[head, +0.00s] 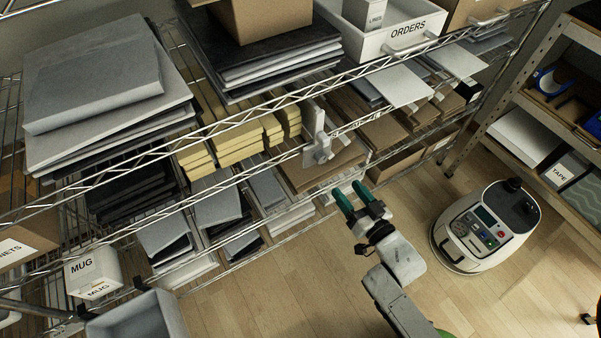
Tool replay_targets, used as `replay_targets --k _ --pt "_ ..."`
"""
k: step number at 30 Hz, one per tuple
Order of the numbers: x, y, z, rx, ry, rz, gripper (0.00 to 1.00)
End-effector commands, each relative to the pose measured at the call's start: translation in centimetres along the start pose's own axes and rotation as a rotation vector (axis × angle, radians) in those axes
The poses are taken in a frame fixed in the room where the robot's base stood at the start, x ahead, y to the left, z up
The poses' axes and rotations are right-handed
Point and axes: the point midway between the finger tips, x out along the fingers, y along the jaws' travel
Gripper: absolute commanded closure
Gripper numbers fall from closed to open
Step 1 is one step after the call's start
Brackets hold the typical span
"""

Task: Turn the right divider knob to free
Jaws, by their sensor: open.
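A pale grey divider (319,119) stands upright at the front of the middle wire shelf. A grey knob (318,153) sits at its lower front, at the shelf's front rail. It looks like the right divider knob, but I cannot read its setting. My gripper (349,189) has two green fingers, open and empty. It is below and to the right of the knob in the picture, apart from it, and points up and left toward the shelf.
Wire shelves hold stacked grey sheets (95,75), yellow blocks (228,142) and brown boards (325,170). An ORDERS bin (392,36) is on the top shelf. A white wheeled machine (487,226) stands right on the wood floor, with clear floor between.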

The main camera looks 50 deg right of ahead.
Motion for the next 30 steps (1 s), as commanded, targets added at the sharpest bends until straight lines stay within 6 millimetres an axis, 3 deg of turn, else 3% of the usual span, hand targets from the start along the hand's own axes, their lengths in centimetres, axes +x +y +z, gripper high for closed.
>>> replay_targets --k 7,21,30 --pt "1.2 -0.1 -0.5 0.005 0.03 -0.012 0.41" --pt "9.0 -0.2 -0.7 0.005 0.028 -0.011 0.41" --pt "10.6 -0.2 -0.6 0.005 0.026 -0.011 0.41"
